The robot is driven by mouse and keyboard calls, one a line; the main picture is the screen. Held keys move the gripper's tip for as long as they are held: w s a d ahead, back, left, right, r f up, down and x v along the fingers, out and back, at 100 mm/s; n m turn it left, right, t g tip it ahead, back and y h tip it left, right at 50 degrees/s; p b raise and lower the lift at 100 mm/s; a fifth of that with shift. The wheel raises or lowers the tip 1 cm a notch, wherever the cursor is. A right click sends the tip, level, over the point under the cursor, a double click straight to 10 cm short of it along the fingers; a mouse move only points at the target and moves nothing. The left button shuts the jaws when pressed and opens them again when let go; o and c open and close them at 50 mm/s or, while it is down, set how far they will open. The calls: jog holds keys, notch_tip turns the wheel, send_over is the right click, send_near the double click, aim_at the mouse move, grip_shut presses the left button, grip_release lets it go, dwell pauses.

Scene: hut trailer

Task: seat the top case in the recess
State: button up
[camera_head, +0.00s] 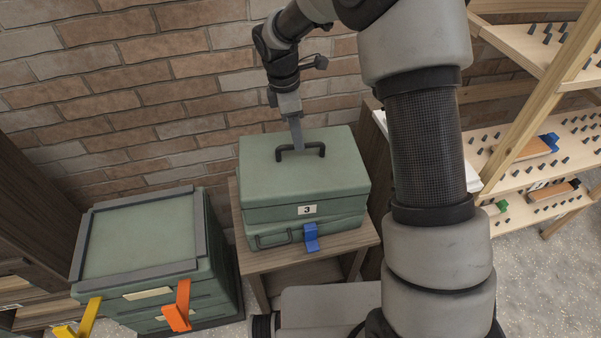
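The top case (260,183) is a green box with a "3" label on its front and a black handle on its lid. It rests on another green case (345,228) with a blue latch, on a wooden stand. My gripper (297,146) points down at the middle of the handle (318,147). I see it nearly edge-on, so I cannot tell whether its fingers are apart or closed on the handle. The recess (140,238) is the flat green top inside a raised grey rim, on a stack of green cases at the left. It is empty.
The wooden stand (367,237) is close to the stack, with a narrow gap between. Orange (178,305) and yellow (85,318) latches stick out at the stack's front. A brick wall (150,75) stands behind. Pegged wooden shelves (545,130) are at the right.

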aim_at(301, 166)
jog(key=f, duration=0.2)
jog(key=d+f, duration=0.1)
jog(key=f, duration=0.2)
jog(key=shift+w+b, duration=0.1)
jog(key=shift+b, duration=0.2)
grip_shut()
jog(key=shift+r, duration=0.1)
jog(key=shift+r, duration=0.1)
dwell(0.8)
